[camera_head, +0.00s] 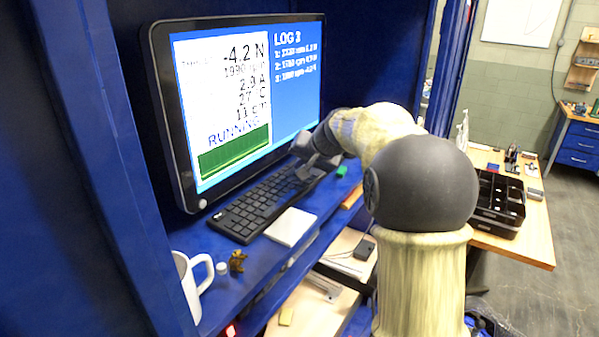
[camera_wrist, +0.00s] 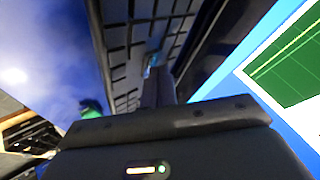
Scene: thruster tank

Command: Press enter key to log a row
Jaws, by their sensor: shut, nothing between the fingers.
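The black keyboard (camera_head: 252,205) lies on the blue shelf in front of the monitor (camera_head: 178,120). The screen reads -4.2 N, "RUNNING" and "LOG 3" with three listed rows. My gripper (camera_head: 306,174) is shut and empty at the keyboard's far right end, its fingers pointing down at the keys. In the wrist view the shut fingers (camera_wrist: 157,85) reach toward the keyboard (camera_wrist: 140,40), close over or on its keys. I cannot tell whether they touch. The enter key cannot be picked out; my gripper hides part of that end.
A white pad (camera_head: 291,227) lies in front of the keyboard. A white mug (camera_head: 190,285) and a small brown figure (camera_head: 237,261) stand at the near left. A green block (camera_head: 341,171) lies right of my gripper. The blue cabinet wall (camera_head: 75,150) bounds the left.

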